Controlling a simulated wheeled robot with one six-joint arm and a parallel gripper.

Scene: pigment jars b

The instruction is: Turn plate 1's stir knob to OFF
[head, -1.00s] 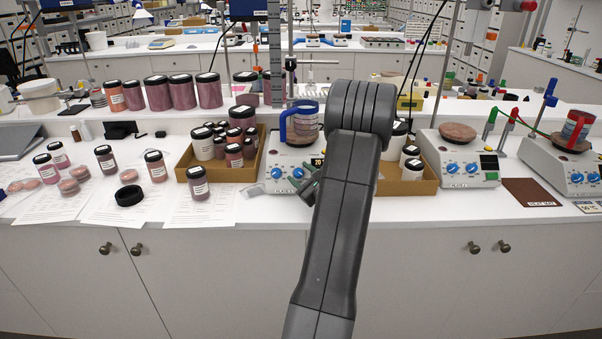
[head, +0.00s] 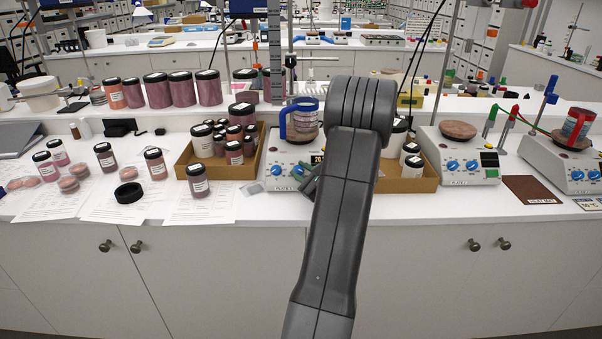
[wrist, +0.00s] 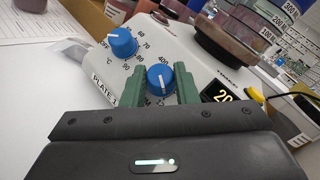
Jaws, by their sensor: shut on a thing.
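Plate 1 (wrist: 108,88) is a white hotplate with two blue knobs; it also stands on the bench in the head view (head: 268,182). Its right knob, the stir knob (wrist: 160,79), has "400" printed near it. The heat knob (wrist: 123,43), to its left, has a °C scale and OFF mark. My gripper (wrist: 160,82) is shut on the stir knob, with one green finger on each side. The knob's exact setting is hard to read. In the head view my gripper (head: 309,184) is at the plate's front, partly hidden by my arm.
A beaker with a blue holder (head: 302,122) stands on plate 1. A cardboard box of jars (head: 217,171) is to its left, another box (head: 405,184) to its right. Two more hotplates stand further right, the nearer one (head: 465,180) with a bare top. A lit display (wrist: 223,95) is close to my right finger.

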